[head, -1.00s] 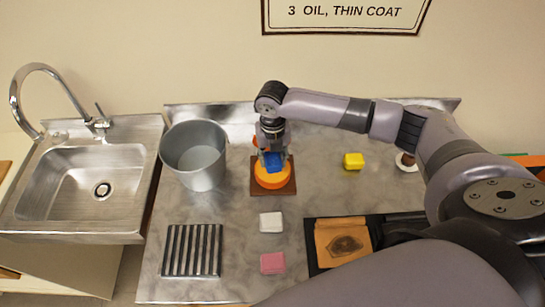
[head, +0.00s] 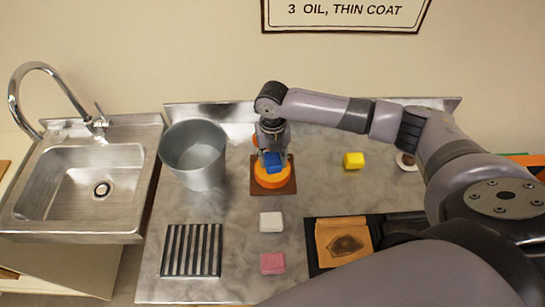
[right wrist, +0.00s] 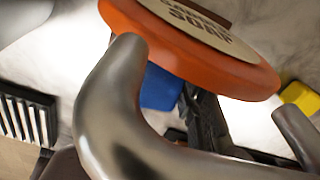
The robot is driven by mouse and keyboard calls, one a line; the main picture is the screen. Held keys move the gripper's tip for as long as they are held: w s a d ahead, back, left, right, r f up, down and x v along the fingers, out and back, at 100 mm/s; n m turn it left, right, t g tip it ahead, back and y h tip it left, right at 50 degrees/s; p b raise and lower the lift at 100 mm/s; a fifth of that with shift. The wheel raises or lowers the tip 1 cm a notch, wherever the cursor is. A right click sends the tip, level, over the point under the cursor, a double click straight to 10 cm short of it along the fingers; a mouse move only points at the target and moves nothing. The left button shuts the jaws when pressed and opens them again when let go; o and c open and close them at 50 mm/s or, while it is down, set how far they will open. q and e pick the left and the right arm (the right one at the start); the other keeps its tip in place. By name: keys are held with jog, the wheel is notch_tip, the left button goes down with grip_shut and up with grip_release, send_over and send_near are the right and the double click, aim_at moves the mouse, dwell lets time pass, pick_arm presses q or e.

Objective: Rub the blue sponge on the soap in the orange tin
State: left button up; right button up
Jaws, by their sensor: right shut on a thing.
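The orange tin (head: 271,181) sits on a brown square board near the back middle of the counter. My right gripper (head: 272,155) is shut on the blue sponge (head: 273,165), directly over the tin. The sponge overlaps the tin's top in the head view; I cannot tell whether it touches the soap, which is hidden. In the right wrist view the sponge (right wrist: 160,88) shows behind a finger. An orange disc (right wrist: 200,45) with a cream label reading "SOAP" is close to the camera there. My left gripper is not in view.
A grey bucket (head: 196,168) stands left of the tin. White (head: 271,222) and pink (head: 272,263) blocks lie in front, with a slatted rack (head: 191,250) to their left. A yellow sponge (head: 353,160) and a leather piece (head: 343,241) are to the right. A sink is at far left.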

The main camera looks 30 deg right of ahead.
aim_at(272, 157)
jog(key=shift+f, duration=0.4)
jog(key=shift+s+f, duration=0.1)
dwell(1.8)
notch_tip(272, 157, up, 7)
jog(key=p, duration=0.7)
dwell(0.8)
